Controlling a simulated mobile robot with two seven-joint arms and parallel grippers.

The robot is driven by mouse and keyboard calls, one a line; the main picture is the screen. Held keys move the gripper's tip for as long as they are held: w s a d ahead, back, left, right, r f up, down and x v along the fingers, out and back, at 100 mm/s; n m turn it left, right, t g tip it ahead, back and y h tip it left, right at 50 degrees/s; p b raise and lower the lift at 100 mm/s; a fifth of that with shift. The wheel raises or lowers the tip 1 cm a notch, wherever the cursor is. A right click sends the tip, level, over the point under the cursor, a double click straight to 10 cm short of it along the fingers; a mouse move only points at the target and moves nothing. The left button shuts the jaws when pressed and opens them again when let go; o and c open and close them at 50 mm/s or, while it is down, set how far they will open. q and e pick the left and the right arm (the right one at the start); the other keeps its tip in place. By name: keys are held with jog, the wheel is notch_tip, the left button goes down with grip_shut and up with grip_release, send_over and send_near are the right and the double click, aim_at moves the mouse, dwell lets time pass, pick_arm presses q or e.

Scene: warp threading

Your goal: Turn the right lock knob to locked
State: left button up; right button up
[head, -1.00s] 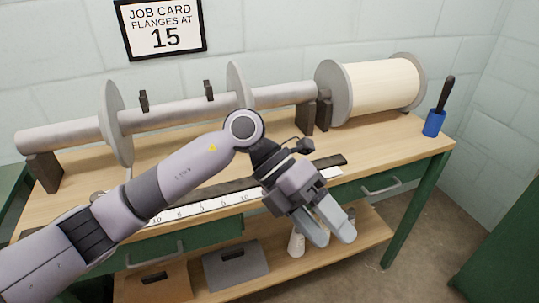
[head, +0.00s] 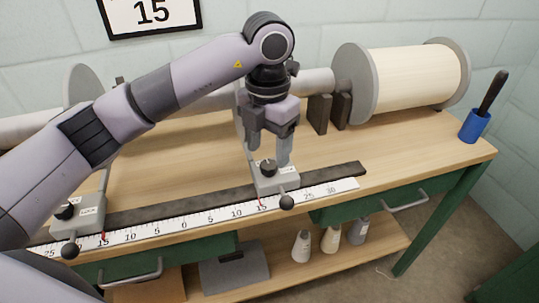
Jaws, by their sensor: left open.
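The right lock knob (head: 268,168) is a small black knob on top of the grey right slide block (head: 277,183). The block sits on the dark rail, its red pointer by the 15 mark. My left gripper (head: 270,156) points down just above and behind the knob, fingers apart and empty. I cannot tell whether a finger touches the knob. A black ball handle (head: 287,202) sits at the block's front. The left slide block (head: 90,213) has its own black knob (head: 64,211) and is partly hidden by my left arm. My right gripper is out of view.
A white scale (head: 200,220) runs along the bench front beside the dark rail (head: 335,173). A cream-wound roller (head: 415,82) and blue cup (head: 475,126) stand at the right.

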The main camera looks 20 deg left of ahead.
aim_at(268, 165)
pick_arm(q)
notch_tip(268, 165, down, 3)
jog(key=shift+f, duration=0.2)
jog(key=shift+c, duration=0.6)
jog(key=c, duration=0.9)
